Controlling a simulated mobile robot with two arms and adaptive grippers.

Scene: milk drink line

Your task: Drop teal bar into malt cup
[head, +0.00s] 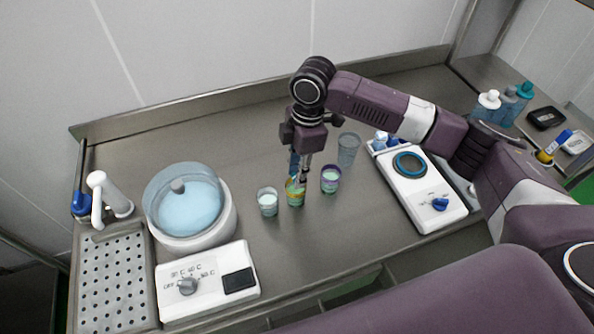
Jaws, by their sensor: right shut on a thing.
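My right gripper (302,181) points down over the row of small cups, with its fingertips at the mouth of the middle cup (295,198), which has yellow and green colouring. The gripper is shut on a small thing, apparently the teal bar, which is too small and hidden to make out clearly. A cup with pale contents (267,203) stands to the left, and a purple-rimmed cup (330,182) to the right. No readable label shows which one is the malt cup. My left gripper is not in view.
A blue item (293,163) shows partly hidden behind the fingers. An empty clear cup (348,149) stands behind right. A round-tank machine (190,207) is left, a white scale-like device (424,190) right. The counter in front of the cups is clear.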

